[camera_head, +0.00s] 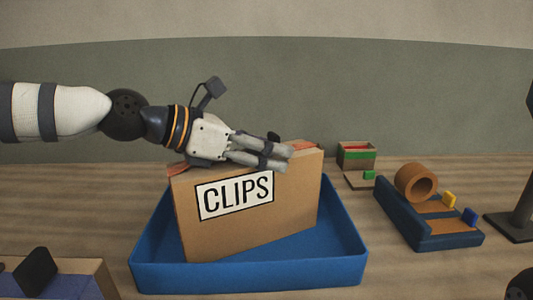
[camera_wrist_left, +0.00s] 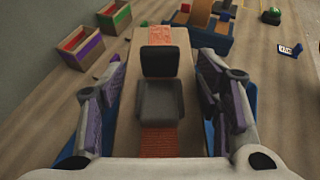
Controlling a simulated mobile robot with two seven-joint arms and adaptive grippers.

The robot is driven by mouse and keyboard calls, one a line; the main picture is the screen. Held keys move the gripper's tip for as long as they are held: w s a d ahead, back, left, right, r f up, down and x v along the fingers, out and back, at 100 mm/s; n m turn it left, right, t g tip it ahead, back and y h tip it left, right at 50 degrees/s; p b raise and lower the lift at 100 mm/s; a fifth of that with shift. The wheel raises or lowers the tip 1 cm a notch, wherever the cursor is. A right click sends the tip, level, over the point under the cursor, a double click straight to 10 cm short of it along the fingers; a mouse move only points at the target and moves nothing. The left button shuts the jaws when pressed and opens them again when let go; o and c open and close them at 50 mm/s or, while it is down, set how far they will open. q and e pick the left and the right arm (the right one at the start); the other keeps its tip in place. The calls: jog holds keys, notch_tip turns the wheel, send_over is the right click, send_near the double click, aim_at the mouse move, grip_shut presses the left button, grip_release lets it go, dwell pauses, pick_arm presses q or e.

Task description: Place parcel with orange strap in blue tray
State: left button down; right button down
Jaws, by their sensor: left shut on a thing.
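The parcel (camera_head: 285,205) is a tan cardboard box with a white CLIPS label. Its orange strap (camera_wrist_left: 160,139) shows along the top in the left wrist view, and edges of it show in the head view. My left gripper (camera_head: 284,158) is shut on the parcel across its top, with one finger on each side. The parcel is upright, angled, with its lower part inside the walls of the blue tray (camera_head: 250,276). I cannot tell whether its bottom touches the tray floor. A dark grey block (camera_wrist_left: 160,102) hides part of the strap.
To the right stand a blue rack (camera_head: 400,218) with a brown tube (camera_head: 416,183), and a dark stand (camera_head: 515,225). A small box with a green band (camera_head: 356,156) is behind. An open box (camera_head: 95,278) is at the front left.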

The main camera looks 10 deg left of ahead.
pick_arm(q)
jog(key=shift+r, duration=0.1)
jog(key=shift+w, duration=0.15)
pick_arm(e)
jog(key=shift+w, duration=0.1)
pick_arm(q)
jog(key=c, duration=0.5)
grip_release()
jog(key=shift+s+a+r, duration=0.2)
jog(key=shift+a, duration=0.05)
jog(key=p+v, duration=0.3)
jog(key=v, duration=0.8)
jog(key=shift+s+r, duration=0.1)
jog(key=shift+r, duration=0.1)
jog(key=shift+s+a+f+p, duration=0.1)
jog(key=shift+a+p, duration=0.05)
jog(key=shift+p, duration=0.15)
jog(key=shift+f, duration=0.2)
pick_arm(e)
jog(key=w+r+t, duration=0.2)
jog(key=w+r, duration=0.2)
jog(key=shift+w+r, duration=0.15)
jog(key=shift+w, duration=0.05)
